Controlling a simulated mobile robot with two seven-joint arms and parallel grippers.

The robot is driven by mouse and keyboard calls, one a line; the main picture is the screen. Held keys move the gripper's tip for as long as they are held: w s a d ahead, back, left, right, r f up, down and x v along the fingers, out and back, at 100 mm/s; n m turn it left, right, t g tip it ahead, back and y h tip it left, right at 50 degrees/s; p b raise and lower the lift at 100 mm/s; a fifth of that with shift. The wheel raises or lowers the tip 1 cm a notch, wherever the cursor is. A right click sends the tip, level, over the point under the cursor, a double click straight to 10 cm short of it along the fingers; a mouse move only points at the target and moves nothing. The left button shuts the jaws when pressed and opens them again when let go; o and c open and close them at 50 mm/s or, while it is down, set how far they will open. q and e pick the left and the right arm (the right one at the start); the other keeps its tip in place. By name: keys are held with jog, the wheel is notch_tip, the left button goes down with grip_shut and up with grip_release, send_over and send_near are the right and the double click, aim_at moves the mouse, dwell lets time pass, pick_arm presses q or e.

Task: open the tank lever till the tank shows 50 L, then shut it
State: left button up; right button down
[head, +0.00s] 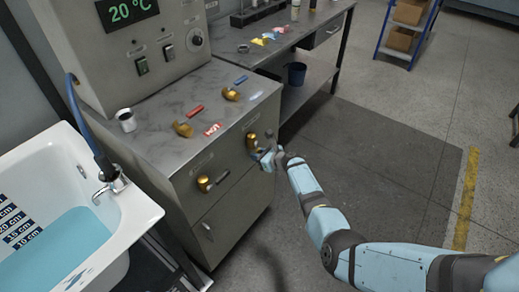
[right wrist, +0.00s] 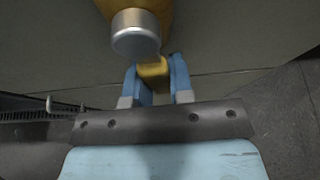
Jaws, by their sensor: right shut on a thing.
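A brass lever (head: 251,141) sits on the front face of the grey cabinet (head: 232,165), near its far right end. My right gripper (head: 268,157) is at this lever. In the right wrist view, the two blue fingers of the gripper (right wrist: 154,75) are shut on the yellow lever handle (right wrist: 152,67), below a silver-capped brass body (right wrist: 135,34). A second brass lever (head: 205,184) is further left on the same face. The display (head: 127,12) above reads 20 °C; no litre reading shows. My left gripper is out of view.
A white bathtub (head: 147,212) with blue water and a centimetre scale stands at left, under a tap (head: 112,184). Loose brass fittings (head: 183,129), a white cup (head: 126,120) and red and blue pieces lie on the cabinet top.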

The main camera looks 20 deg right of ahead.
jog(key=shift+s+a, duration=0.1)
jog(key=shift+a, duration=0.05)
jog(key=shift+s+f+m, duration=0.1)
jog(key=shift+m, duration=0.2)
jog(key=shift+a, duration=0.1)
jog(key=c, duration=1)
grip_release()
